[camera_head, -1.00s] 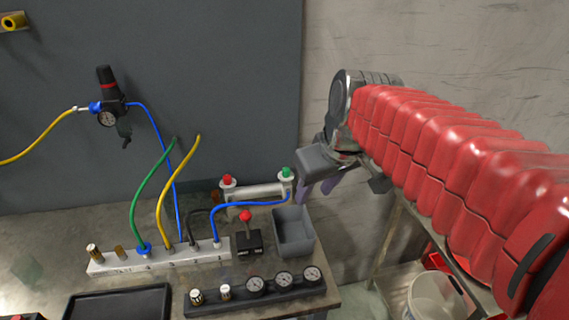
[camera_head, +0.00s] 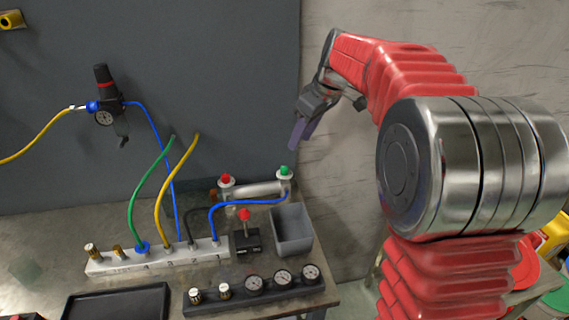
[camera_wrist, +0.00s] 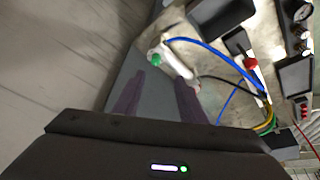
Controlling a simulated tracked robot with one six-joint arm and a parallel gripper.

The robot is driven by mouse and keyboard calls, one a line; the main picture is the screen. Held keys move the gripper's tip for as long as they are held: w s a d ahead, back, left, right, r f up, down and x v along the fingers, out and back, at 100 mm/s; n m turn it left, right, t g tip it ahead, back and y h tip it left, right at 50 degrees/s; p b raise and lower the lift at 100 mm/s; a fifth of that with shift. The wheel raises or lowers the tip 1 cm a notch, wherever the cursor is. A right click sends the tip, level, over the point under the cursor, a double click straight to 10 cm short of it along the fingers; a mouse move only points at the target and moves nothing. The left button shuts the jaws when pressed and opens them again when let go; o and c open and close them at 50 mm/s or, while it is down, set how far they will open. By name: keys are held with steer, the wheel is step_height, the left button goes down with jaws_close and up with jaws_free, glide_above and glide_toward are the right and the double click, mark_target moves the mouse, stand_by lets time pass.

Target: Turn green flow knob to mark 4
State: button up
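The green knob (camera_head: 284,171) sits on top of the right end fitting of a silver cylinder (camera_head: 256,189) at the back right of the bench. A red knob (camera_head: 225,180) tops the cylinder's left end. My gripper (camera_head: 297,138) is in the air above and slightly right of the green knob, apart from it, fingers pointing down. In the wrist view the two purple-grey fingers (camera_wrist: 158,98) stand apart with nothing between them, and the green knob (camera_wrist: 155,59) shows beyond them. Marks around the green knob are too small to read.
A blue hose (camera_head: 247,202) runs to the cylinder's right fitting. A grey bin (camera_head: 291,230) and a black box with a red-topped lever (camera_head: 246,238) stand in front. A white manifold (camera_head: 160,258) with hoses lies left. The grey panel (camera_head: 220,80) rises behind.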

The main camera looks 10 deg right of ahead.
mark_target(284, 167)
steer(key=shift+w+d+f, duration=0.2)
steer(key=shift+w+f, duration=0.1)
steer(key=shift+w, duration=0.45)
steer(key=x, duration=1.4)
steer(key=shift+s+a+r, duration=0.1)
steer(key=shift+a, duration=0.05)
steer(key=shift+c, duration=0.7)
jaws_close()
